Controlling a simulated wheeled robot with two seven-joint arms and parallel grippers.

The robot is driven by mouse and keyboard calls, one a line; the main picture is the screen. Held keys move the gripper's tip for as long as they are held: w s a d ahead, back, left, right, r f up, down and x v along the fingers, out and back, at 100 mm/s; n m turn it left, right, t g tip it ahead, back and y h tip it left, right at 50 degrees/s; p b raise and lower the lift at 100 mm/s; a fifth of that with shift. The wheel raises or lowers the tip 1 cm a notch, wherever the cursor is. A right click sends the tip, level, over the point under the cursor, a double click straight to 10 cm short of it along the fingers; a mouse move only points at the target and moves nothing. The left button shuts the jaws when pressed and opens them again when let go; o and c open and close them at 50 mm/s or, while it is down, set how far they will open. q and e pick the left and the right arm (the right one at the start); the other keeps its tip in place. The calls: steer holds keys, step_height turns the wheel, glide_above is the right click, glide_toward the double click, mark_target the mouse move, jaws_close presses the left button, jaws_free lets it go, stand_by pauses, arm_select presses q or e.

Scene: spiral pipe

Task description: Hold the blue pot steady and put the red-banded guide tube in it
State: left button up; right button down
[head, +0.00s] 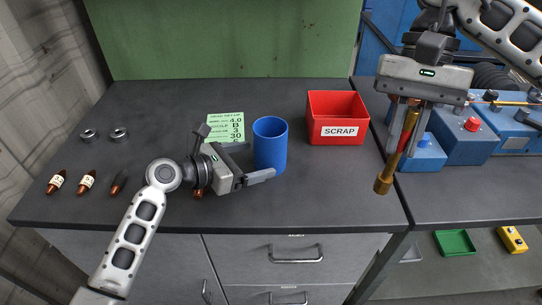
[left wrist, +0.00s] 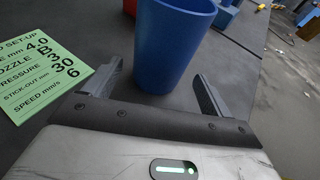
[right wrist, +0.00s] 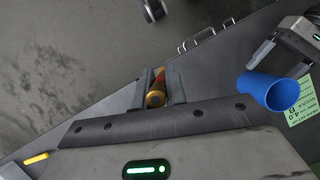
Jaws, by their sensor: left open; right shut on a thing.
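The blue pot (head: 270,150) stands upright on the grey bench. My left gripper (head: 262,162) is open, with one finger on either side of the pot near its base; the left wrist view shows the pot (left wrist: 172,45) between the spread fingers (left wrist: 160,90). My right gripper (head: 408,122) is shut on the guide tube (head: 384,183), a brass-coloured tube with a red part, held tilted in the air right of the scrap bin. The right wrist view shows the tube (right wrist: 156,97) end-on between the fingers.
A red scrap bin (head: 336,120) stands between the pot and my right gripper. A green set-up card (head: 226,127) lies behind my left gripper. Two metal rings (head: 119,133) and several copper nozzles (head: 87,182) lie at the left. Blue machines (head: 465,135) stand at the right.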

mark_target(257, 159)
arm_select(q)
steer(key=shift+p+x, duration=0.3)
steer(key=shift+x, duration=1.8)
steer(key=shift+c, duration=0.3)
steer(key=c, duration=0.6)
